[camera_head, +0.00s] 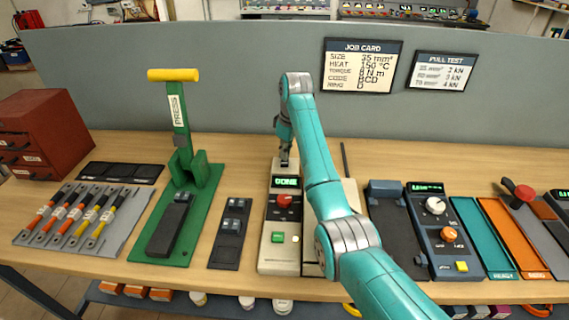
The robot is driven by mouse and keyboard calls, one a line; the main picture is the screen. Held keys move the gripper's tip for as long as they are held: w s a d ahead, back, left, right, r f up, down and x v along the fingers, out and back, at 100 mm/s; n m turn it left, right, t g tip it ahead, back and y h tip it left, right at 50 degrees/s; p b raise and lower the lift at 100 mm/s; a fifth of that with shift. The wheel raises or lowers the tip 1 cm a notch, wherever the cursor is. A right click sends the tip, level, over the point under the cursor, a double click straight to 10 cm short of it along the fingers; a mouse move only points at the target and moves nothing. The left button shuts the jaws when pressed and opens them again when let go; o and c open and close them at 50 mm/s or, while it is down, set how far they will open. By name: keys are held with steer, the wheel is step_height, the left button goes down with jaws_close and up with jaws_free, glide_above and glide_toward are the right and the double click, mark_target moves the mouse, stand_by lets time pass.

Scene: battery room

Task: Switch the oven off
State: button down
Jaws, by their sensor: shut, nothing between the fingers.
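No oven is clearly labelled. A cream and dark control box (279,253) stands at the bench's middle, with a lit display reading "DONE" (286,182), a red knob (284,201) and a green button (278,237). A dark blue box (447,255) to the right has a lit green display, a white dial (435,205), an orange knob (449,234) and a yellow button (461,266). I cannot tell which is the oven. My gripper (284,164) is shut and empty, pointing down just above the cream box's display. My arm hides part of the cream box's right side.
A green press (203,172) with a yellow handle stands left, beside a grey tray (115,235) of cables. A grey panel with a job card (361,66) stands behind. Bare wood shows behind the boxes.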

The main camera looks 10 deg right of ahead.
mark_target(285, 163)
steer(key=shift+f, duration=1.05)
stand_by(1.2)
steer(key=shift+r, duration=3.5)
